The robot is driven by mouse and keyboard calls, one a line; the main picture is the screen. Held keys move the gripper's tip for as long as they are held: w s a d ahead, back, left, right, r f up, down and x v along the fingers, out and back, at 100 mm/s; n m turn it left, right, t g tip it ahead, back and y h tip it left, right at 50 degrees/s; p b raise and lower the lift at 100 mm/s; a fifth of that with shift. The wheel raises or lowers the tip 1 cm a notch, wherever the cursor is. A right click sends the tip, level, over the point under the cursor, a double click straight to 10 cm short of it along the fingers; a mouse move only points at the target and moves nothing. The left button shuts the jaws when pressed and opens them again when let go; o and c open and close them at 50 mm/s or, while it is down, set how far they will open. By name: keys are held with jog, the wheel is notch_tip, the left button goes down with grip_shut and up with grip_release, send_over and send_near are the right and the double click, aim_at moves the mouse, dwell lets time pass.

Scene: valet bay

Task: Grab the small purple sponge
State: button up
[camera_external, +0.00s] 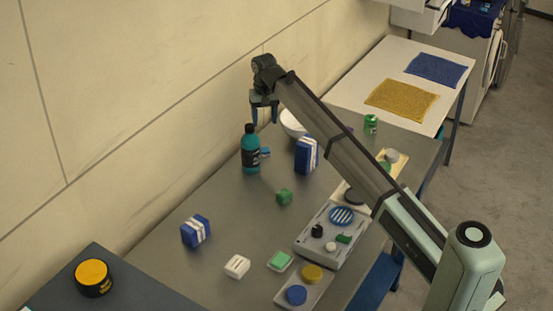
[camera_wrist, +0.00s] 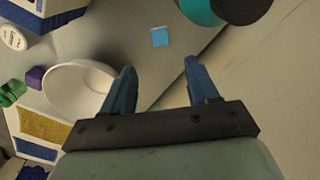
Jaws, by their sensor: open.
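A small purple block (camera_wrist: 36,77), which looks like the sponge, lies at the left of the wrist view, between the white bowl and a green object (camera_wrist: 12,92). In the external view I cannot make it out clearly; my arm covers much of that area. My gripper (camera_external: 264,118) hangs above the far end of the grey table, near the wall, with its fingers pointing down. In the wrist view my gripper (camera_wrist: 158,70) is open with nothing between its blue fingers. The purple block is well to the left of the fingers, beyond the bowl.
The white bowl (camera_wrist: 78,92) is beside the left finger; it also shows behind my arm (camera_external: 292,123). A teal bottle (camera_external: 250,150), a light blue square (camera_wrist: 160,37) and a blue-and-white box (camera_external: 307,156) are nearby. A white table (camera_external: 372,75) with cloths stands beyond.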

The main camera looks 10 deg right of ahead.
jog(key=shift+o, duration=0.8)
